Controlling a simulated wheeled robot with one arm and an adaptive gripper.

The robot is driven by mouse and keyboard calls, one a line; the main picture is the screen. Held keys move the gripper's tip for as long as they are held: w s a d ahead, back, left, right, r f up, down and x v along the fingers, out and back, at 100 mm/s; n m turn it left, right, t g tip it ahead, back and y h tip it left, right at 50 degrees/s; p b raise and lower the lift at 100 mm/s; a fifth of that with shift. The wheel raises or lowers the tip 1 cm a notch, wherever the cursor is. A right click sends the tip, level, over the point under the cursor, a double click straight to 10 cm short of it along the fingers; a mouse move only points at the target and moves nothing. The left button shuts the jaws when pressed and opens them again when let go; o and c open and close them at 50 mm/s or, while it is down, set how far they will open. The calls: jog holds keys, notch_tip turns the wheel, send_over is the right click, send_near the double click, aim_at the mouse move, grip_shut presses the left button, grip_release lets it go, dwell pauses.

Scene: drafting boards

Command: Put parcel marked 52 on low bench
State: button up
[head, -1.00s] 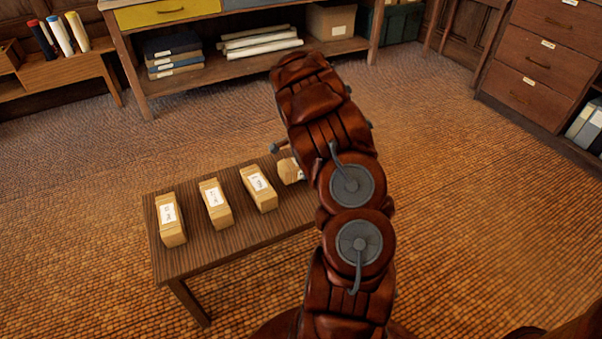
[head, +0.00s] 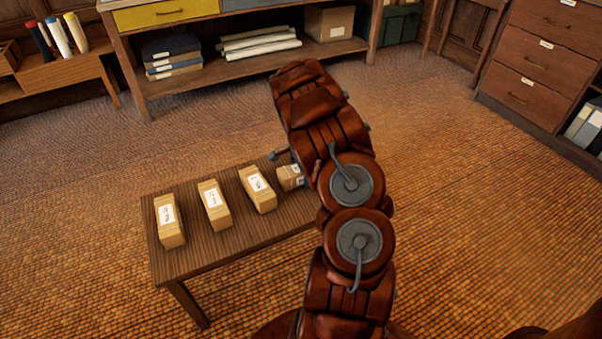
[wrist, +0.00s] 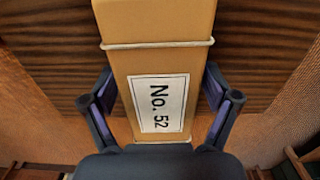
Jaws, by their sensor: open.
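The parcel marked "No. 52" (wrist: 122,62) is a tan box with a pale cord and a white label. It fills the middle of the wrist view, with bench slats behind it. My gripper (wrist: 162,103) is open, one finger on each side of the parcel's near end. In the head view this parcel (head: 287,179) appears to rest on the low bench (head: 235,238), at the right end of a row, partly hidden by my arm. A fingertip of my gripper (head: 279,154) shows beside it; the rest is hidden.
Several similar labelled parcels (head: 214,206) stand spaced along the bench to the left. A long wooden worktable (head: 240,92) with rolls and folders is at the back, and a drawer cabinet (head: 545,62) at the right. The floor around the bench is clear.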

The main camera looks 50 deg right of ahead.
jog(key=shift+r, duration=0.1)
notch_tip(320, 180, up, 11)
jog(key=shift+r+p, duration=0.1)
jog(key=shift+p, duration=0.55)
jog(key=shift+r, duration=0.45)
jog(key=shift+a+r, duration=0.15)
jog(key=shift+a, duration=0.05)
jog(key=s+a+r+n, duration=0.4)
jog(key=a, duration=0.4)
jog(key=s+a+r+n+g, duration=0.1)
jog(key=s+a+r+n, duration=0.25)
jog(key=a, duration=0.45)
jog(key=s+a+r+n, duration=0.3)
jog(key=a+r, duration=0.1)
jog(key=a, duration=0.4)
jog(key=s+a+n+g, duration=0.1)
jog(key=s+a+n, duration=1)
jog(key=s, duration=0.7)
jog(key=shift+s+a+r+g, duration=0.2)
jog(key=shift+s+a+g, duration=0.15)
jog(key=shift+a, duration=0.85)
